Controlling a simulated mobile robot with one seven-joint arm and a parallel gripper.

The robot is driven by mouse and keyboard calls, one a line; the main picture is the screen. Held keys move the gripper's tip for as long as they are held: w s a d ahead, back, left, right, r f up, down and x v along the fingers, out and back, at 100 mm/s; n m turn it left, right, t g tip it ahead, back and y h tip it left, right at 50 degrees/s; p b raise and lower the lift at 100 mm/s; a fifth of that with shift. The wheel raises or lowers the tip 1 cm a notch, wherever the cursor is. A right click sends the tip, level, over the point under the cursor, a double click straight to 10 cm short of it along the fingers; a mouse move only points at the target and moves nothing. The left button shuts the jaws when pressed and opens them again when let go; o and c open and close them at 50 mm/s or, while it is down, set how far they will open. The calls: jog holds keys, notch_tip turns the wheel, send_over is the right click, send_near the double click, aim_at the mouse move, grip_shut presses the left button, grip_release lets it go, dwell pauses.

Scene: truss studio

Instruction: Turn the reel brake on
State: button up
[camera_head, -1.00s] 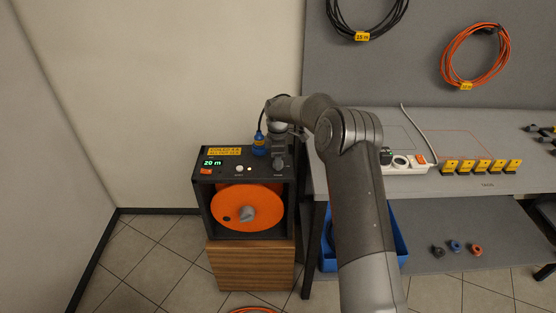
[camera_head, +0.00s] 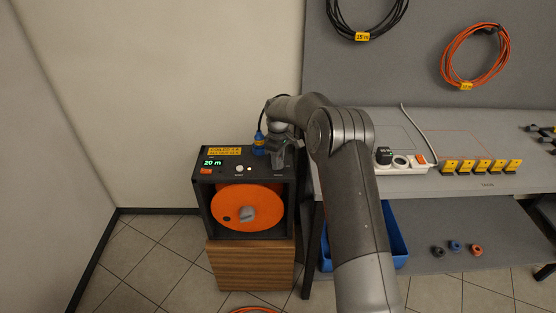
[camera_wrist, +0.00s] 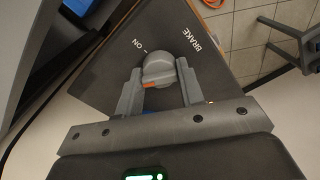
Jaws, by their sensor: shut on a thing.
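The reel brake knob (camera_wrist: 158,70) is a round grey dial with an orange mark, on the reel unit's dark top panel. The mark shows on the knob's lower side in the wrist view, away from the printed "ON" at upper left. The word "BRAKE" is printed to the upper right. My gripper (camera_wrist: 158,88) is shut on the knob, one finger on each side. In the head view my gripper (camera_head: 276,163) is over the right end of the reel unit's top and hides the knob there.
The reel unit (camera_head: 203,215) holds an orange reel and stands on a wooden cabinet (camera_head: 250,268). Its display (camera_head: 212,162) reads 20 m. A blue plug (camera_head: 259,143) stands behind my gripper. A workbench (camera_head: 450,183) with a power strip is close on the right.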

jog(key=m, duration=0.6)
jog(key=shift+m, duration=0.3)
jog(key=m, duration=0.6)
dwell(0.4)
jog(key=o, duration=1)
notch_tip(320, 180, up, 11)
